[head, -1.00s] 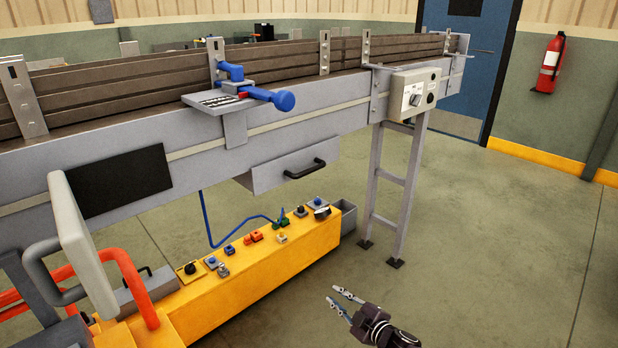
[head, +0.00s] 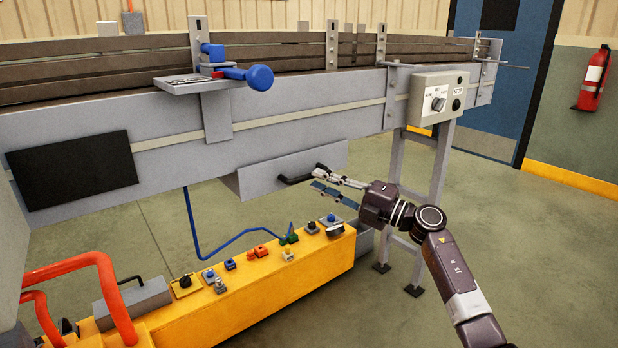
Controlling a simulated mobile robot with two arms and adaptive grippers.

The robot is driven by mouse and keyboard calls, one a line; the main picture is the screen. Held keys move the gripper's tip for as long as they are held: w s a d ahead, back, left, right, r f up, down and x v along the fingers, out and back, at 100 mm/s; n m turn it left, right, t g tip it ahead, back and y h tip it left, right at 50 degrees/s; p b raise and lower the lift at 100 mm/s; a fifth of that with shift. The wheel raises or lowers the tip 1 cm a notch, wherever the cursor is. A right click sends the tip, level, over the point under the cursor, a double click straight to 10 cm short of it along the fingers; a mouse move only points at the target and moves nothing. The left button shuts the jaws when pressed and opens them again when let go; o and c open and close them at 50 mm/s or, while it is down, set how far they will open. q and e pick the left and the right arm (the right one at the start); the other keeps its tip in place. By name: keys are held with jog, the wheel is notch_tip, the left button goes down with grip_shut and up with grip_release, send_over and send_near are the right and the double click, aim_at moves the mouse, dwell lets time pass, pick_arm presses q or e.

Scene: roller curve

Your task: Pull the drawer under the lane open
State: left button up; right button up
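The drawer (head: 262,182) is a grey box hanging under the lane (head: 180,125), with a dark bar handle (head: 293,179) on its front. The drawer looks shut. My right gripper (head: 316,179) reaches in from the right, with its fingertips at the right end of the handle. Its two fingers are apart, one above the other, and partly cover that end of the handle. I cannot tell whether they touch the handle or whether it lies between them. My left gripper is not in view.
A yellow console (head: 250,295) with several buttons and knobs stands below the drawer. A grey control box (head: 438,98) and a support leg (head: 432,190) are to the right. A blue-handled clamp (head: 260,77) sticks out above. The floor at right is clear.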

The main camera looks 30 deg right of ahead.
aim_at(312, 177)
jog(key=shift+x, duration=2.1)
jog(key=shift+d, duration=0.1)
grip_shut()
jog(key=shift+f, duration=0.1)
